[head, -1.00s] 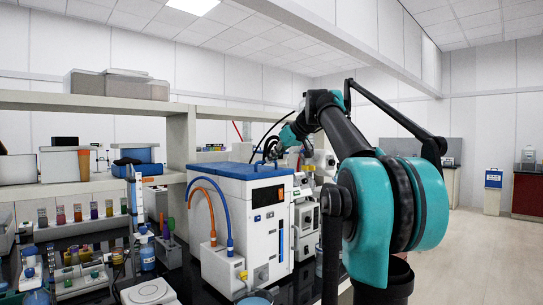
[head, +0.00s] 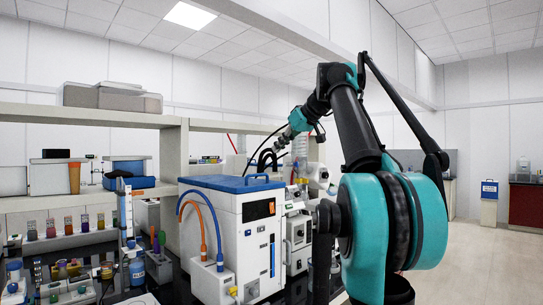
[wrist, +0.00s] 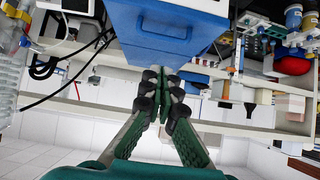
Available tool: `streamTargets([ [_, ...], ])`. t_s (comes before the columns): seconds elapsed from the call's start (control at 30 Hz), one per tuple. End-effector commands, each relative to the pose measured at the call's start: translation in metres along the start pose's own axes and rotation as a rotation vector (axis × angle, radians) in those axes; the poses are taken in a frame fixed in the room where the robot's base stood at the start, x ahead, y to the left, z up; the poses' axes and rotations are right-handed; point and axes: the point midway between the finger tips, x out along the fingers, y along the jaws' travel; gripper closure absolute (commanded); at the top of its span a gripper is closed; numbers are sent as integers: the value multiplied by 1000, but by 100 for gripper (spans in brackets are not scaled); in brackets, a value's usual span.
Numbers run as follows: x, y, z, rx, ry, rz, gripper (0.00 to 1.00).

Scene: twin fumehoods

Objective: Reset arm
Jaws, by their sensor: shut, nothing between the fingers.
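My gripper (wrist: 161,92) shows in the wrist view with its two green fingers together and nothing between them. The wrist view looks upside down. The blue-topped white machine (wrist: 165,40) is at the top of that view, close to the fingertips but with no clear contact. In the head view my teal and black arm is raised and bent on the right side. Its wrist (head: 300,119) is above and behind the blue-lidded machine (head: 240,235). The fingers are too small and partly hidden to make out in the head view.
Shelves (head: 85,117) with boxes and colored vials (head: 68,224) stand on the left. More lab instruments (head: 298,235) stand behind and right of the machine. Open floor (head: 475,260) lies to the right, with a blue and white container (head: 489,198) at the back.

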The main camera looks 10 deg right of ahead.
Motion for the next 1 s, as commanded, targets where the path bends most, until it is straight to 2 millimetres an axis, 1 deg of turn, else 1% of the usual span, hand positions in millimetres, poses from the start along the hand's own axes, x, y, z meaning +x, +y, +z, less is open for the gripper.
streamTargets([
  [0.1,-10,0,0,1,0,0,100],
  [0.27,-13,0,1,0,-1,0,100],
  [0.37,-6,0,7,7,-10,-2,100],
  [0.47,13,2,26,26,-39,-4,100],
  [0.57,44,4,59,61,-86,-1,100],
  [0.6,58,3,76,77,-108,1,100],
  [0.67,78,2,102,102,-141,6,100],
  [0.7,91,0,121,119,-163,10,100],
  [0.77,110,-3,150,144,-195,19,100],
  [0.8,121,-6,170,160,-216,27,100],
  [0.87,138,-11,200,185,-246,39,100],
  [0.9,148,-16,222,200,-267,48,100],
  [0.97,163,-22,255,225,-296,63,100],
  [1.0,172,-27,277,240,-316,75,100],
])
